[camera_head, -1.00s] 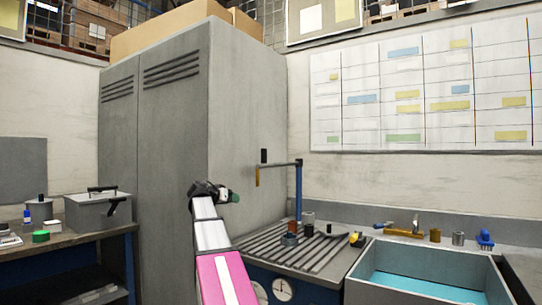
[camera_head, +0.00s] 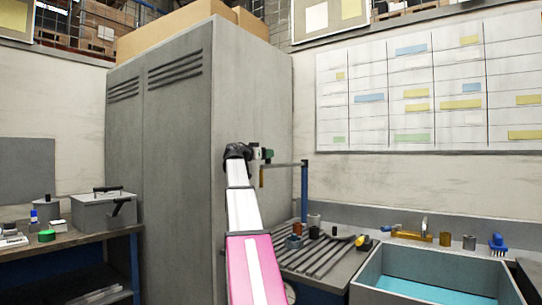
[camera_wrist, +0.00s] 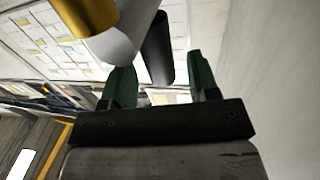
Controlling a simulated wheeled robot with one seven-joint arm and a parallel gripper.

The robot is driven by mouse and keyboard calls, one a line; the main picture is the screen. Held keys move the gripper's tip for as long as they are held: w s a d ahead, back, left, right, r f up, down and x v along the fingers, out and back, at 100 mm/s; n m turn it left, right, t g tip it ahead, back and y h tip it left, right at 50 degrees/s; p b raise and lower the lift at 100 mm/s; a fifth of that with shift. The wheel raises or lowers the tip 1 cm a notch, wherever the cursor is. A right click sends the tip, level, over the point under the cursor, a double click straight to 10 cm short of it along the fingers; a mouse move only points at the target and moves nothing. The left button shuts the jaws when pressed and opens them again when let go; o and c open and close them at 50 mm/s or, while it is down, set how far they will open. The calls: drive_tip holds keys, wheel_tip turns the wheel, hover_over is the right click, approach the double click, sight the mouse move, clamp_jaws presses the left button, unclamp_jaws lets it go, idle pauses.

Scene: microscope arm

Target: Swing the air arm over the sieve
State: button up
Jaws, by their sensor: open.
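The air arm is a thin grey bar (camera_head: 284,165) on a blue post (camera_head: 304,190) above the slatted bench. A brass nozzle (camera_head: 262,178) hangs from its left end; the nozzle shows large at the top left of the wrist view (camera_wrist: 88,18). My gripper (camera_head: 262,154) is at that left end and hides the black handle in the head view. In the wrist view, the black handle (camera_wrist: 157,48) is between and just beyond the open green fingers (camera_wrist: 160,75); contact cannot be told. A small round vessel (camera_head: 293,242) on the slats may be the sieve.
A tall grey cabinet (camera_head: 175,165) stands close to the left of my gripper. Several small cups and tools stand on the slatted bench (camera_head: 320,262). A sink (camera_head: 435,262) with blue water is at right. A grey case (camera_head: 103,211) is on the left table.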

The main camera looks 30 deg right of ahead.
sight(271, 164)
drive_tip(key=shift+w+d, duration=0.2)
drive_tip(key=shift+d, duration=0.7)
drive_tip(key=shift+w+d, duration=0.15)
drive_tip(key=shift+d, duration=0.75)
clamp_jaws()
drive_tip(key=s+d+n+t+y, duration=0.1)
drive_tip(key=s+d+n+t, duration=0.2)
drive_tip(key=s+d, duration=0.4)
drive_tip(key=s+t, duration=0.1)
drive_tip(key=s, duration=0.2)
drive_tip(key=shift+s, duration=0.3)
drive_tip(key=shift+d, duration=0.1)
unclamp_jaws()
